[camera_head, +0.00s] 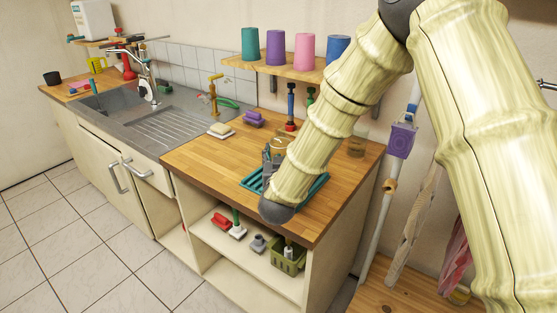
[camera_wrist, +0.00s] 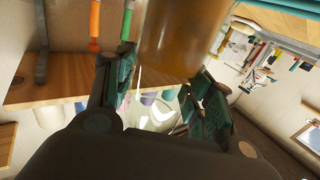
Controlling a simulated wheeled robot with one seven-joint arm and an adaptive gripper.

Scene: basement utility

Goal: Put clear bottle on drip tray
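The drip tray (camera_head: 318,186) is a teal ribbed tray on the wooden counter, partly hidden behind my arm. My gripper (camera_head: 272,158) is over or beside the tray in the head view, mostly covered by my forearm. In the wrist view, the gripper's (camera_wrist: 163,85) teal-padded fingers stand on both sides of a see-through bottle (camera_wrist: 185,38). Its wide part looks amber, and a clear, shiny part shows between the pads. The fingers appear closed against it. Whether its base touches the tray is hidden.
A brownish see-through jar (camera_head: 357,147) stands at the counter's back right. A soap dish (camera_head: 220,130), purple sponges (camera_head: 253,119) and upright brushes (camera_head: 291,105) stand behind. A shelf (camera_head: 270,68) with coloured cups is above. The counter's front left (camera_head: 205,165) is clear.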

